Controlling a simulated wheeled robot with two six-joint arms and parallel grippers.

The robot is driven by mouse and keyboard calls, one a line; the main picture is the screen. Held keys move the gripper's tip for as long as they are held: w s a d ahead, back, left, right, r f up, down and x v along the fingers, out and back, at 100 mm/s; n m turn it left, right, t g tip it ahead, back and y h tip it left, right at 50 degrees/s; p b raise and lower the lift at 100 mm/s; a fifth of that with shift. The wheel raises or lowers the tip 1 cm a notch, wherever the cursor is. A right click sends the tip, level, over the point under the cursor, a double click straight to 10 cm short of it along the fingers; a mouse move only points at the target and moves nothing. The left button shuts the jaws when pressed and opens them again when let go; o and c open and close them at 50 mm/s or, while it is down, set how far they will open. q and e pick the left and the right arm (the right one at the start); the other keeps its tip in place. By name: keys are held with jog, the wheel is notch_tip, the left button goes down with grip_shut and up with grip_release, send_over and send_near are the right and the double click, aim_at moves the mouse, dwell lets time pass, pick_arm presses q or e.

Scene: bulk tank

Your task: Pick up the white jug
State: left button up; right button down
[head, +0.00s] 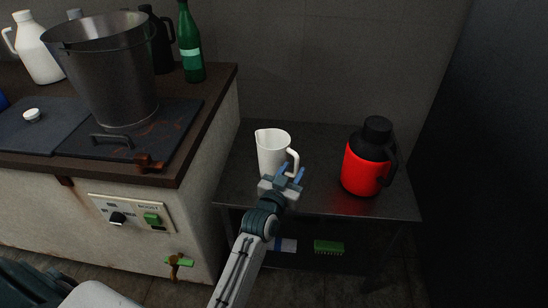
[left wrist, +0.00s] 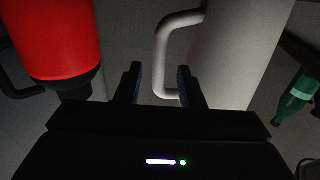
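The white jug (head: 271,152) stands upright on the small dark metal table, its handle on the right side. My left gripper (head: 289,174) is at the jug's lower right, close to the handle. In the left wrist view the jug (left wrist: 238,55) fills the right of the picture, and its handle (left wrist: 163,60) lies ahead of and partly between the two fingers. The left gripper (left wrist: 160,85) is open, with a gap between its fingers. I cannot tell whether a finger touches the handle. My right gripper is not in view.
A red and black flask (head: 364,165) stands to the right on the metal table (head: 320,195). A counter at left holds a steel bucket (head: 112,75), a green bottle (head: 190,50) and a white container (head: 37,50). A green brush (head: 328,247) lies below the tabletop.

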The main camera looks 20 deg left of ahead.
aim_at(295, 167)
pick_arm(q)
jog(key=w, duration=0.3)
jog(key=shift+w+f, duration=0.1)
jog(key=shift+w, duration=0.05)
grip_shut()
dwell(0.3)
